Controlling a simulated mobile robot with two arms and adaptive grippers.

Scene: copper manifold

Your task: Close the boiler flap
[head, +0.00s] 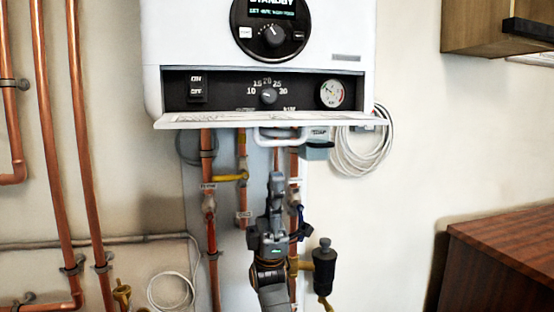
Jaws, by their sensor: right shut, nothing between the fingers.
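The white boiler (180,40) hangs on the wall at the top middle. Its flap (175,122) is folded down and juts out under the black control panel (225,92), so it stands open. A white handle (290,139) shows at the flap's lower edge, near its middle. My right gripper (277,178) is below the flap, pointing up, with its fingers shut and empty. Its tips look a little below the handle, apart from it in the picture; the depth between them is hard to tell. My left gripper is not in view.
Copper pipes (87,150) run down the wall at left, and more pipes (208,160) drop below the boiler behind my arm. A coiled white cable (362,150) hangs right of the flap. A wooden cabinet (500,262) stands lower right. The wall between is clear.

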